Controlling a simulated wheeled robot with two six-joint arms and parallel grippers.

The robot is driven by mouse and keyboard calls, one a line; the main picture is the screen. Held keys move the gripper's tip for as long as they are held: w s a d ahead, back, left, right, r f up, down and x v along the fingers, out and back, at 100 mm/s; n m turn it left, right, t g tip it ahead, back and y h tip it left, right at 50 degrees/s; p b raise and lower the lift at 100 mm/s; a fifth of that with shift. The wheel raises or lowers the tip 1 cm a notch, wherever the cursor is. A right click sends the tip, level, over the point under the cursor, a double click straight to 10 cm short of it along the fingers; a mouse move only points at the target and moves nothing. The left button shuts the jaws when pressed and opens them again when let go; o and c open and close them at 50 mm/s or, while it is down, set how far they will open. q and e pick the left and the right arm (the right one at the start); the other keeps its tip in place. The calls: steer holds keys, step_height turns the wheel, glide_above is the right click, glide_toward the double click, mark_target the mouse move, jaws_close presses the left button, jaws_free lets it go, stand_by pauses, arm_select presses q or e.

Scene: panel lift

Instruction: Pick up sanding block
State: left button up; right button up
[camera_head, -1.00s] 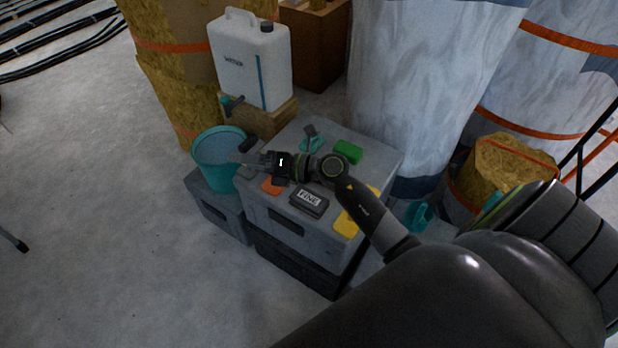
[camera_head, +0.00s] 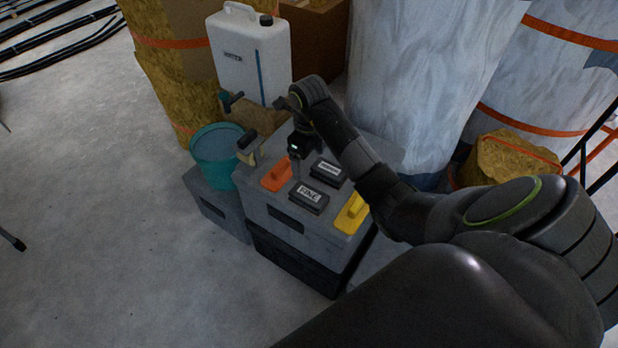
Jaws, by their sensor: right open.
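A dark block labelled FINE (camera_head: 309,197) lies on the lid of a grey toolbox. A second dark block with a white label (camera_head: 328,171), too small to read surely, lies behind it to the right. Both look like sanding blocks. My right gripper (camera_head: 295,174) points down over the lid, open and empty, left of the second block and behind the FINE block. Whether its fingertips touch the lid is unclear. My left gripper is not in view.
On the grey toolbox (camera_head: 262,208) are an orange tool (camera_head: 276,174) left of my gripper and a yellow tool (camera_head: 352,213) at the right edge. A teal bucket (camera_head: 216,158) stands left. A white water canister (camera_head: 250,58) and wrapped rolls (camera_head: 425,90) stand behind.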

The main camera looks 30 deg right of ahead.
steer(key=b, duration=0.6)
glide_above(309, 194)
step_height(309, 194, down, 7)
steer(key=shift+r, duration=0.2)
steer(key=shift+w+f, duration=0.1)
steer(key=shift+f, duration=0.1)
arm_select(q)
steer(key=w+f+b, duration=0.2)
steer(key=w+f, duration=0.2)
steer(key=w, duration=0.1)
arm_select(e)
steer(key=shift+f, duration=0.95)
steer(key=shift+f+b, duration=1.2)
step_height(309, 194, down, 4)
steer(key=b, duration=0.3)
steer(key=shift+r, duration=0.15)
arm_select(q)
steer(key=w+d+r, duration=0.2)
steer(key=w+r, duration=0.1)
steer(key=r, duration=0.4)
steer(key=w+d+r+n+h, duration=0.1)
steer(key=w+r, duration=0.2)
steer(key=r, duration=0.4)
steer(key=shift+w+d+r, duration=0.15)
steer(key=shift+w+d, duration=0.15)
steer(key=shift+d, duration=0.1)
arm_select(e)
steer(key=shift+f, duration=0.5)
steer(key=c, duration=1.2)
